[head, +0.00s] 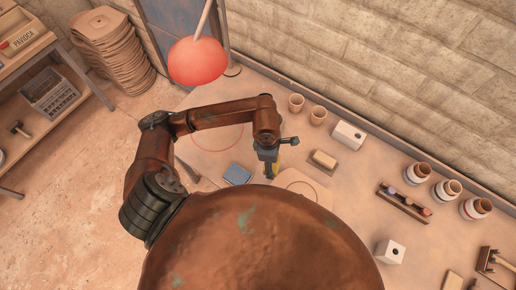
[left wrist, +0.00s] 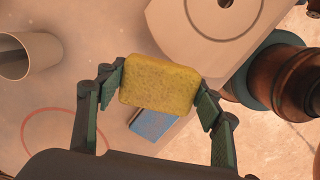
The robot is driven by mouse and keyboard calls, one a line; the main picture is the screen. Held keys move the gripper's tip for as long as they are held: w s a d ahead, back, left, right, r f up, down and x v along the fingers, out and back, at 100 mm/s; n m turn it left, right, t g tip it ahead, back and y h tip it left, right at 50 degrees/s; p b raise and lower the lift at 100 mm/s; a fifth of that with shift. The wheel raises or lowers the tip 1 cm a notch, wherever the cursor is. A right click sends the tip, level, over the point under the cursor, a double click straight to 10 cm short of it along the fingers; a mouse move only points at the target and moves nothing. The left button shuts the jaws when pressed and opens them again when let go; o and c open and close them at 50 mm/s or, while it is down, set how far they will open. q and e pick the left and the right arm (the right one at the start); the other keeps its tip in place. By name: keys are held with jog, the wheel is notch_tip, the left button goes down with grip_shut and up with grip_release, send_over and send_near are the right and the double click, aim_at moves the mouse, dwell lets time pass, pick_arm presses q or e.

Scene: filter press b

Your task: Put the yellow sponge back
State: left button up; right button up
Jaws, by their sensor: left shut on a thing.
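The yellow sponge (left wrist: 158,86) is held between the two fingers of my left gripper (left wrist: 160,92). In the head view my left gripper (head: 270,168) hangs over the table, and only a sliver of the sponge (head: 277,169) shows beside it. A blue flat block (head: 237,174) lies on the table left of the gripper; it shows partly behind the sponge in the left wrist view (left wrist: 155,124). A red circle outline (head: 217,137) is marked on the table, left of the sponge in the wrist view (left wrist: 62,112). My right gripper is not in view.
A pale board (head: 303,184) with a drawn circle lies right of the gripper.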

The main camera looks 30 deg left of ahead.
pick_arm(q)
jog(key=w+a+f, duration=0.2)
jog(key=a+f, duration=0.1)
jog(key=w+a+f, duration=0.2)
jog(key=a+f, duration=0.1)
jog(key=a, duration=0.1)
jog(key=w+a+f+p, duration=0.1)
jog(key=w+a+f, duration=0.2)
jog(key=shift+a, duration=0.4)
jog(key=shift+a+f, duration=0.2)
jog(key=shift+f, duration=0.05)
notch_tip(320, 180, down, 3)
jog(key=shift+f+p, duration=0.1)
jog(key=shift+p, duration=0.2)
jog(key=shift+w, duration=0.1)
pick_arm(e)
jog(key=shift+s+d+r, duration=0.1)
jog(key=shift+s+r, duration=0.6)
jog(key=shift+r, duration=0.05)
pick_arm(q)
jog(key=shift+f, duration=0.2)
jog(key=o, duration=1.1)
jog(key=shift+c, duration=0.2)
jog(key=shift+o, duration=0.3)
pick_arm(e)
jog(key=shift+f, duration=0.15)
